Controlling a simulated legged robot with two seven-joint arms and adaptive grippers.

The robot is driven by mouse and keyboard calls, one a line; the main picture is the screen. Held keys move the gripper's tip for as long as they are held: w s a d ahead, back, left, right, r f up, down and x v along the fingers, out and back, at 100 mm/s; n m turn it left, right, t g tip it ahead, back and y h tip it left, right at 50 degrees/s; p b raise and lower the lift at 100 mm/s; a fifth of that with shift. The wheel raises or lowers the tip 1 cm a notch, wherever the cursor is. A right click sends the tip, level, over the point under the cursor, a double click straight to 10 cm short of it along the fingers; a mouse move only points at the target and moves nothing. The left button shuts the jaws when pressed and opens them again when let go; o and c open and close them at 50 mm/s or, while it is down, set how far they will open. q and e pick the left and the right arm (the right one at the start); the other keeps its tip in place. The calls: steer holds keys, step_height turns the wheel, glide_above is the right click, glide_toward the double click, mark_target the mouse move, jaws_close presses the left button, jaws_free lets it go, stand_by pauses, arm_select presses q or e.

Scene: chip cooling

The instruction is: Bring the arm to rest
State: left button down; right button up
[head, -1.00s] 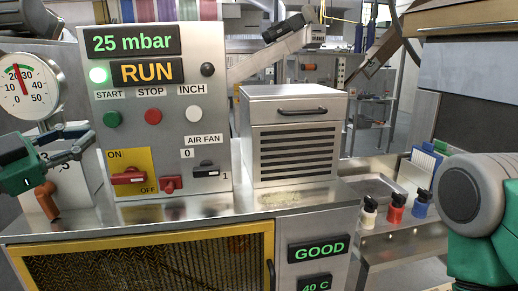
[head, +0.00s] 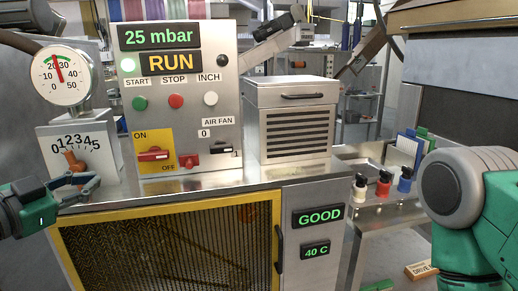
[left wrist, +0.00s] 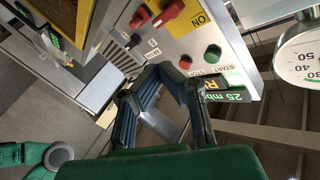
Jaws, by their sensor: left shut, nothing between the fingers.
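My left gripper (head: 84,186) shows at the left of the head view, in front of the dial box (head: 76,139) with an orange pointer. It is shut and empty, apart from the switches. In the left wrist view its dark fingers (left wrist: 168,92) lie in front of the control panel (left wrist: 197,30). In the head view that panel (head: 213,112) stands upright and reads 25 mbar and RUN, with a lit green lamp. My right arm (head: 466,198) shows at the right edge; its gripper is out of view.
A round gauge (head: 62,75) stands above the dial box. A grey vented box (head: 291,125) sits on the metal bench. Below is a yellow-framed mesh door (head: 163,201), with GOOD and 40 C displays beside it. Several small bottles (head: 383,184) stand at right.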

arm_select(q)
steer(key=s+a+f+n+g+y+b, duration=0.2)
steer(key=f+n, duration=0.1)
steer(key=f, duration=1)
steer(key=s+a+f+n+g+y+b, duration=0.1)
steer(key=s+a+f+n+g+y, duration=0.15)
steer(key=f, duration=1.05)
steer(key=s+d+f+n+g+y+b, duration=0.1)
steer(key=s+f+g, duration=0.4)
steer(key=s+f, duration=0.7)
steer(key=s+d+f+n+g+y+b, duration=0.2)
steer(key=s+d+f+n+g+b, duration=0.1)
steer(key=s+f, duration=0.9)
steer(key=shift+s+d+f+n+g, duration=0.35)
steer(key=shift+s+d+g, duration=0.5)
steer(key=shift+g, duration=0.4)
arm_select(e)
step_height(320, 180, down, 7)
steer(key=a, duration=0.1)
steer(key=shift+a, duration=0.25)
